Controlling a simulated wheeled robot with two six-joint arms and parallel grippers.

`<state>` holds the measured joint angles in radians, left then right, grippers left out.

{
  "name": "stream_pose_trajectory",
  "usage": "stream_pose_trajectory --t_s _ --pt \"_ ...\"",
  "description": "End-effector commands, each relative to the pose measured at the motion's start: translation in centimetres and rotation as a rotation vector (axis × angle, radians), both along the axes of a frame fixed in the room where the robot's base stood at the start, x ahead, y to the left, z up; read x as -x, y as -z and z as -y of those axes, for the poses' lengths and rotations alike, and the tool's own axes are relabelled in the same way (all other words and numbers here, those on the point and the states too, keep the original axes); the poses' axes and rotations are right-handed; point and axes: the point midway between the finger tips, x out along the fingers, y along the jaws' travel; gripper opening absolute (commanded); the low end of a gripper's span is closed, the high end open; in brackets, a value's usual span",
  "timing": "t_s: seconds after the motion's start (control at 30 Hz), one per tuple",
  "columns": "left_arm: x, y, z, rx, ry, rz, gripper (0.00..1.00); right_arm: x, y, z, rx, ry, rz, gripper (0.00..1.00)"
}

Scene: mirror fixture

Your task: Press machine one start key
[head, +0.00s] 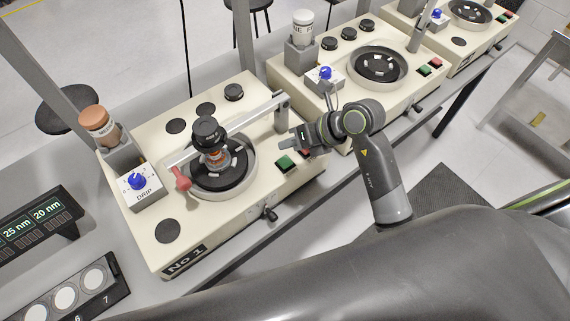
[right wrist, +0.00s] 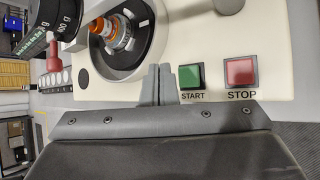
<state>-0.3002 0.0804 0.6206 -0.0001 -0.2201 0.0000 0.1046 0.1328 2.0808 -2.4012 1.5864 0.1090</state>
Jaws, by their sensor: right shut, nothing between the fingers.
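Machine one (head: 190,235) is the cream unit labelled No 1 in the head view. Its green start key (head: 285,163) is on the right part of its top; in the right wrist view the key (right wrist: 191,77) is marked START. The red stop key (right wrist: 240,72) is to its right there; in the head view it is partly hidden behind my gripper. My right gripper (head: 286,144) is shut and empty, with its fingertips close to the start key. In the right wrist view the fingertips (right wrist: 159,72) show just left of the key. I cannot tell the height gap. My left gripper is not in view.
Machine one's round bowl (head: 250,178) holds a weighted fixture, with a grey arm (head: 235,125) across it. A second machine (head: 345,50) with green and red keys stands behind to the right. A digital display (head: 38,222) and a sample tray (head: 70,292) are at the left.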

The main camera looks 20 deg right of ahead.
Motion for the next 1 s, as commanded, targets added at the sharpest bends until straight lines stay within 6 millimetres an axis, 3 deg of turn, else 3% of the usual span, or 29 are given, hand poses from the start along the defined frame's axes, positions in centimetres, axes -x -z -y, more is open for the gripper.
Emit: stream_pose_trajectory --t_s 0.03,0.1,0.3,1.0 --pt "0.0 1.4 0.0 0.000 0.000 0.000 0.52 0.0 1.5 0.0 0.000 0.000 -0.001 0.00" --pt "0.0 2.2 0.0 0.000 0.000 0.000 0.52 0.0 2.5 0.0 0.000 0.001 -0.001 0.00" --pt "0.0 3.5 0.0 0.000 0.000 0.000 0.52 0.0 4.1 0.0 0.000 0.001 0.001 0.00" --pt "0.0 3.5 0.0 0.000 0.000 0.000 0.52 0.0 4.2 0.0 0.000 0.001 0.001 0.00"
